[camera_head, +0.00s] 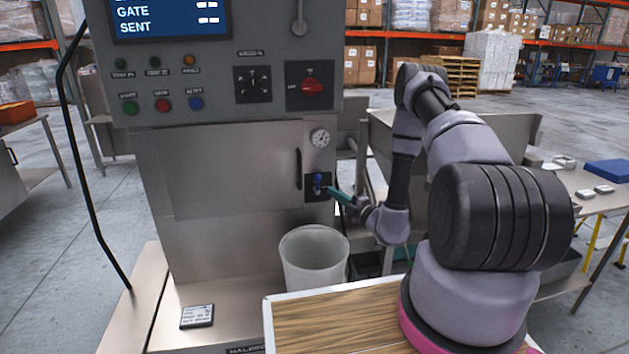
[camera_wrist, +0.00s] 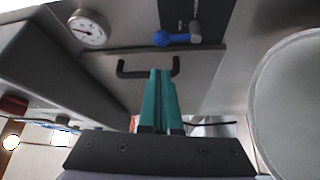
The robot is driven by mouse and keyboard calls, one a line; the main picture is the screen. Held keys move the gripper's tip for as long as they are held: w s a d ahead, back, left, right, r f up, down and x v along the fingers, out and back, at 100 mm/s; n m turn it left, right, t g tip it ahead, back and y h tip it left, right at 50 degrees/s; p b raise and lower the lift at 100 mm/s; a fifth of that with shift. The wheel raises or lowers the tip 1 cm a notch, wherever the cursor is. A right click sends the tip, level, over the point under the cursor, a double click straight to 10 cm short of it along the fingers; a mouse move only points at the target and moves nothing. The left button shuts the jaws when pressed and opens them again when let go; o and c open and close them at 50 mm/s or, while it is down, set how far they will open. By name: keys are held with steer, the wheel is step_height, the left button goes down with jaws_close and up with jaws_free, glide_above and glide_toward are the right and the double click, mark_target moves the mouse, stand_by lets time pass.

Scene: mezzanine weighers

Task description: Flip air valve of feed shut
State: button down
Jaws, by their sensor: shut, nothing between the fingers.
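The air valve (camera_head: 317,179) is a small blue lever on a dark plate on the cabinet front, below the round gauge. In the wrist view the blue lever (camera_wrist: 164,38) reaches from a grey hub (camera_wrist: 195,32) toward the gauge's side. My gripper (camera_head: 332,191) has teal fingers and is just right of and slightly below the valve in the head view. In the wrist view the fingers (camera_wrist: 160,73) are shut together and empty, their tips by the black door handle and short of the lever in the picture. No contact with the lever shows.
A round gauge (camera_head: 320,138) and a black door handle (camera_head: 299,169) are close to the valve. A pale bin (camera_head: 313,258) stands below. Above are a red rotary switch (camera_head: 312,87) and several push buttons. A wood-topped surface (camera_head: 335,330) lies in front.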

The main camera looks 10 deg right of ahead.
mark_target(318, 176)
steer(key=x, duration=1)
stand_by(0.3)
steer(key=shift+d+r+m+t, duration=0.1)
steer(key=shift+d+m+t, duration=0.35)
steer(key=shift+m, duration=0.35)
steer(key=shift+d+m+t, duration=0.55)
steer(key=shift+d+m, duration=0.15)
steer(key=shift+m, duration=0.4)
steer(key=d+f+m+t+h, duration=0.3)
steer(key=d+m+t+h, duration=0.1)
steer(key=m, duration=0.8)
steer(key=shift+d+f+t+h, duration=0.3)
steer(key=shift+d+t+h, duration=0.1)
steer(key=shift+d+h, duration=0.3)
steer(key=shift+f, duration=0.1)
